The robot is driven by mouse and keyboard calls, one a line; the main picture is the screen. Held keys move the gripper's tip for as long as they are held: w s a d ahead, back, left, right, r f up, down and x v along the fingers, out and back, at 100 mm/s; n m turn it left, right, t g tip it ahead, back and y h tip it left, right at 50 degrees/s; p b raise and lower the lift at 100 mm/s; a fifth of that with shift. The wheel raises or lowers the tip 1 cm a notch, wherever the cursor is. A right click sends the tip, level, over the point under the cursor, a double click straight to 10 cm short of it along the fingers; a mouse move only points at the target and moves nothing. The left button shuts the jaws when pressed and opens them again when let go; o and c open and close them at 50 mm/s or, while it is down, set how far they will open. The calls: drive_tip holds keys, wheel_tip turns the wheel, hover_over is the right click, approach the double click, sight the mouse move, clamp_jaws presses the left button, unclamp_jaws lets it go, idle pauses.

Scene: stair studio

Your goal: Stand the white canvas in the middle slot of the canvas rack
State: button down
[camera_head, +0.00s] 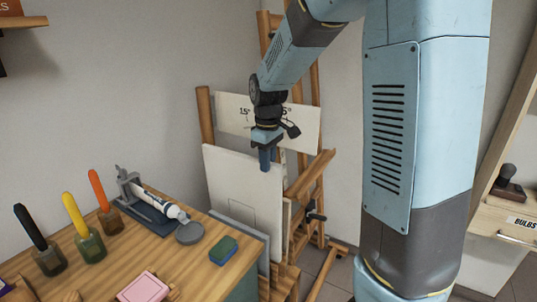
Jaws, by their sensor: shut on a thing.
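The white canvas (232,183) stands upright at the picture's middle, beyond the table. My gripper (265,160) is at its top edge, near its right corner, shut on it. One finger shows in front of the canvas; the other is hidden. The canvas rack shows only in part: a wooden post (205,115) rises behind the canvas on the left. A grey panel (242,231) stands in front of the canvas's lower part. The canvas's bottom edge is hidden, so I cannot tell which slot it is in or whether it is seated.
A pale board with printed marks (233,109) is behind my gripper. A wooden easel (310,185) stands close right of the canvas. The table (200,262) at front left holds ink bottles, a paint tube in a clamp, a grey disc (189,233) and a sponge (223,250).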

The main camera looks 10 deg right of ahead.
sight(268, 194)
drive_tip(key=shift+f, duration=5.95)
drive_tip(key=c, duration=0.9)
unclamp_jaws()
wheel_tip(268, 194, up, 13)
drive_tip(key=shift+r, duration=0.35)
